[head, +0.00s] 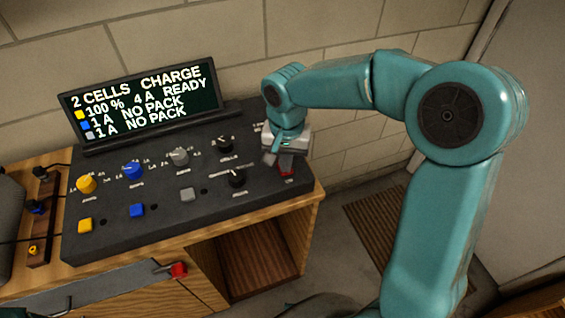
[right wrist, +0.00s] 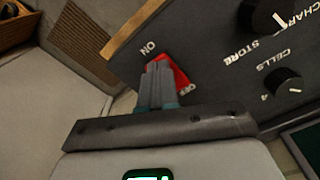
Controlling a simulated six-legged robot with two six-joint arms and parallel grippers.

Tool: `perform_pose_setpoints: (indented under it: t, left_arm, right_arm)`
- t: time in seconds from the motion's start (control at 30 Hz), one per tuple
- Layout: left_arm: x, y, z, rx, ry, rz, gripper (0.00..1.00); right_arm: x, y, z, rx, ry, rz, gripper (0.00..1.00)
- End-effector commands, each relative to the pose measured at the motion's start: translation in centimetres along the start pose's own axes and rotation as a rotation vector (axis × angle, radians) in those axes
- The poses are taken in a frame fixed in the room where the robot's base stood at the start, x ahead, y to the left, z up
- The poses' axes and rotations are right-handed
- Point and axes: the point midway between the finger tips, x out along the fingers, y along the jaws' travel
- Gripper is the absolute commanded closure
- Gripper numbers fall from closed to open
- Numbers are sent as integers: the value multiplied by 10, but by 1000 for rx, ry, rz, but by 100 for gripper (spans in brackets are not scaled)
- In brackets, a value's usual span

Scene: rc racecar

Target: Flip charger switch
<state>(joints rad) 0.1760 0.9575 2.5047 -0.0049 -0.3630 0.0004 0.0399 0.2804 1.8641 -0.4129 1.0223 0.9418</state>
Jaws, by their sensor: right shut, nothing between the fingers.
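The charger (head: 150,215) is a dark sloped box on a wooden cabinet, with a lit display (head: 140,100) reading "2 CELLS CHARGE", "100 % 4 A READY" and two "NO PACK" lines. Its red switch (head: 287,168) sits at the right end of the panel. In the right wrist view the red switch (right wrist: 172,70) lies between the ON and OFF labels. My right gripper (right wrist: 158,72) is shut and empty, its fingertips over the switch and hiding part of it. It also shows in the head view (head: 280,158). Whether the fingertips touch the switch is unclear. My left gripper is not in view.
The panel carries yellow (head: 87,184), blue (head: 132,170) and grey (head: 180,156) knobs with matching buttons below, and black knobs (head: 236,178) near the switch. A red-handled item (head: 179,270) is at the cabinet front. A brick wall stands behind.

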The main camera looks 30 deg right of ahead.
Motion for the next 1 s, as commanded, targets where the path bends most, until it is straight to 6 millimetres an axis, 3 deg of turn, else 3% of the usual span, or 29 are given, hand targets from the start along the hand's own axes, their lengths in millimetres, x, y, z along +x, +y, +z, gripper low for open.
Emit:
perform_pose_setpoints:
  t: [0.27, 1.0]
  left_arm:
    - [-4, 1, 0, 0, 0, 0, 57]
    - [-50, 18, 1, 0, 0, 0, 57]
  right_arm:
    - [-4, 0, 0, 0, -1, 1, 100]
    - [-68, 0, 0, -1, 0, 0, 100]
